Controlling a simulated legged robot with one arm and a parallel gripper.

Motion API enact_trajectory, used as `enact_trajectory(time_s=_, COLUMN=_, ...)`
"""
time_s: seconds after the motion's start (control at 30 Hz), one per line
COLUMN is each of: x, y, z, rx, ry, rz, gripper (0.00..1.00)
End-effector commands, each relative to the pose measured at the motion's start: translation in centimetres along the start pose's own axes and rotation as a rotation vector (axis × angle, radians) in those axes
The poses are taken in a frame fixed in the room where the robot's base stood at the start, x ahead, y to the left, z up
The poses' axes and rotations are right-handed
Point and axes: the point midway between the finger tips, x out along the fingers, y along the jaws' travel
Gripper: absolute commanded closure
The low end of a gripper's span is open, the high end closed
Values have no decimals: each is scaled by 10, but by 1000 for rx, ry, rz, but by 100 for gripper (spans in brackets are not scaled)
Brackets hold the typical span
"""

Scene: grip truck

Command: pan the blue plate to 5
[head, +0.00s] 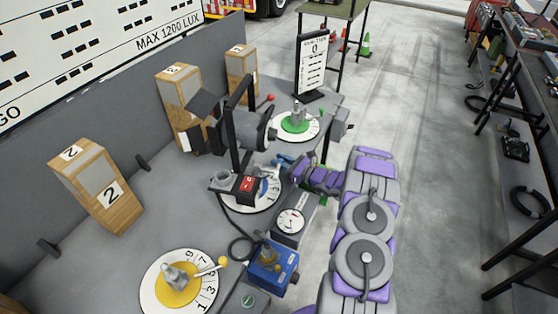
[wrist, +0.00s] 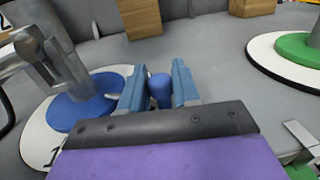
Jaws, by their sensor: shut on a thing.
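The blue plate (wrist: 84,108) sits on a white numbered dial, at the left of the wrist view. In the head view the dial (head: 258,204) is partly covered by a black lamp stand and my arm, so the number at its pointer cannot be read. My gripper (wrist: 159,90) is shut on a blue knob (wrist: 160,91), which stands between its two blue fingers beside the plate. In the head view my gripper (head: 284,162) is at the far right side of the blue plate (head: 268,188).
A yellow plate (head: 178,284) with a yellow-knobbed lever is at the front left, a green plate (head: 297,124) at the back. A lamp (head: 240,130) stands over the blue dial. A gauge box (head: 291,221) and a blue box (head: 272,268) line the table's right edge. Wooden blocks (head: 95,185) stand left.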

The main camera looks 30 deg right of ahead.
Motion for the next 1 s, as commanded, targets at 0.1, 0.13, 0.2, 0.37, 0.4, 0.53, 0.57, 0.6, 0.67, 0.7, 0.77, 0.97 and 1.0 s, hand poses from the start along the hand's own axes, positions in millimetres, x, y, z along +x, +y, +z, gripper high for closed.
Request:
enact_trajectory(time_s=0.1, x=-5, y=-2, z=1, rx=0, ry=0, rz=-34, gripper=100)
enact_trajectory(time_s=0.13, x=-6, y=-3, z=1, rx=0, ry=0, rz=-41, gripper=100)
enact_trajectory(time_s=0.2, x=-8, y=-2, z=1, rx=-1, ry=0, rz=-55, gripper=100)
enact_trajectory(time_s=0.37, x=-13, y=0, z=1, rx=1, ry=-2, rz=-90, gripper=100)
enact_trajectory(time_s=0.4, x=-14, y=1, z=0, rx=2, ry=-2, rz=-99, gripper=100)
enact_trajectory(time_s=0.53, x=-19, y=3, z=-1, rx=4, ry=-1, rz=-133, gripper=100)
enact_trajectory(time_s=0.57, x=-20, y=3, z=-1, rx=4, ry=0, rz=-142, gripper=100)
enact_trajectory(time_s=0.6, x=-21, y=4, z=-1, rx=4, ry=1, rz=-152, gripper=100)
enact_trajectory(time_s=0.67, x=-23, y=4, z=-1, rx=2, ry=1, rz=-171, gripper=100)
enact_trajectory(time_s=0.7, x=-24, y=5, z=-1, rx=2, ry=0, rz=-180, gripper=100)
enact_trajectory(time_s=0.77, x=-26, y=6, z=-1, rx=2, ry=-1, rz=-196, gripper=100)
enact_trajectory(time_s=0.97, x=-27, y=11, z=0, rx=5, ry=-5, rz=-219, gripper=100)
enact_trajectory(time_s=1.0, x=-27, y=12, z=0, rx=5, ry=-6, rz=-220, gripper=100)
